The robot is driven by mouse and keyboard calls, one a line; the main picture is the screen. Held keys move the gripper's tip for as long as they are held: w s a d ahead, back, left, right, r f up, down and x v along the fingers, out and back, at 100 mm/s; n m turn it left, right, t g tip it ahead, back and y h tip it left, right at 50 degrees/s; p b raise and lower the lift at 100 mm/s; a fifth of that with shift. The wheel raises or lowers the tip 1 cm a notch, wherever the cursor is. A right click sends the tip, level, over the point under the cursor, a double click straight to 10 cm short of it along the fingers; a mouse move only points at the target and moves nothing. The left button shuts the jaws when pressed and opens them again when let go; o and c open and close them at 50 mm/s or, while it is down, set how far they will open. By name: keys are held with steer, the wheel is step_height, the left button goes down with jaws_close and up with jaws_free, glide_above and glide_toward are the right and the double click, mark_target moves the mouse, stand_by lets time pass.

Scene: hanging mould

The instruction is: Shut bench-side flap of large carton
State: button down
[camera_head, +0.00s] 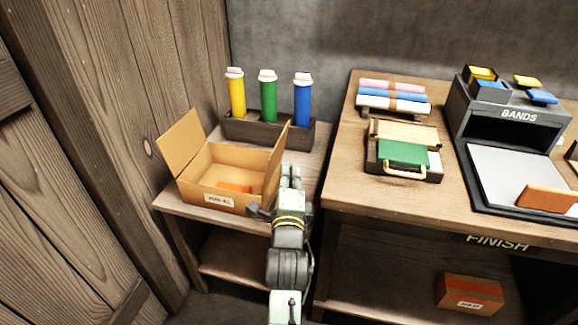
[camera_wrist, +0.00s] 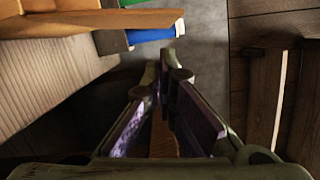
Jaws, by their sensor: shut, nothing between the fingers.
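The large carton (camera_head: 213,193) stands open on the low shelf, with an orange item (camera_head: 235,187) inside. Its left flap (camera_head: 181,143) stands up and leans outward. Its bench-side flap (camera_head: 276,158) also stands up, seen nearly edge-on. My gripper (camera_head: 291,168) is on the bench side of this flap, in the gap before the bench, with its fingertips together and empty. I cannot tell whether it touches the flap. In the wrist view, the shut fingers (camera_wrist: 160,75) point ahead, and brown carton board (camera_wrist: 90,20) shows at upper left.
A dark holder (camera_head: 262,132) with yellow, green and blue tubes stands behind the carton. The bench (camera_head: 340,190) is close on the right, bearing rolls, a green-topped case (camera_head: 403,153) and a BANDS box. A wooden wall (camera_head: 100,110) rises on the left. A smaller carton (camera_head: 470,293) sits under the bench.

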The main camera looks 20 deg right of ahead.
mark_target(276, 156)
steer(key=p+x, duration=0.1)
steer(key=x, duration=0.7)
steer(key=shift+r, duration=0.1)
steer(key=shift+w+a+r+n+p, duration=0.15)
steer(key=shift+a+r+n+p, duration=0.2)
steer(key=shift+p, duration=0.2)
